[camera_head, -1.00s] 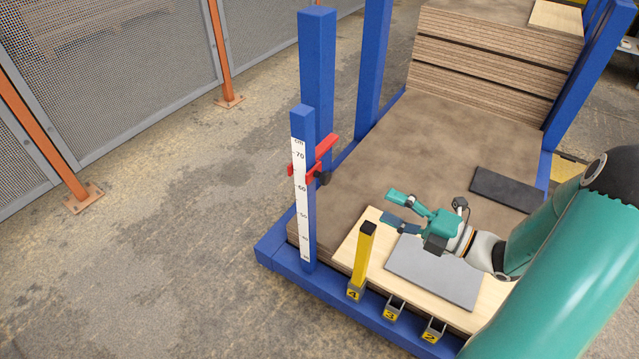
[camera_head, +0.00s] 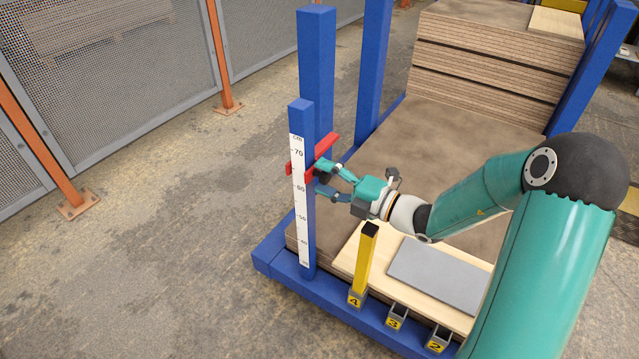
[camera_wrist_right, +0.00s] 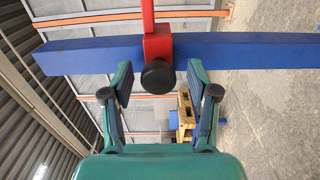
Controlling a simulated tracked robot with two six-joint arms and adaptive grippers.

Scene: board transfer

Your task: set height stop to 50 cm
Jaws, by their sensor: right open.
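The red height stop (camera_head: 310,160) sits on a blue post (camera_head: 308,225) with a white scale (camera_head: 299,205). It stands roughly midway between the 70 and 60 marks. In the right wrist view, the stop's red block (camera_wrist_right: 157,46) is on the blue post (camera_wrist_right: 90,55), with its round black knob (camera_wrist_right: 158,77) facing me. My right gripper (camera_head: 327,179) is open beside the stop, its fingers on either side of the knob with gaps visible. In the head view, the fingers largely hide the knob. My left gripper is not in view.
A yellow post (camera_head: 365,260) stands in slot 4 at the frame's front edge, below my right gripper. A grey board (camera_head: 440,272) lies on a light wooden board (camera_head: 352,250). Stacked brown boards (camera_head: 485,65) are at the back. The floor left of the scale post is clear.

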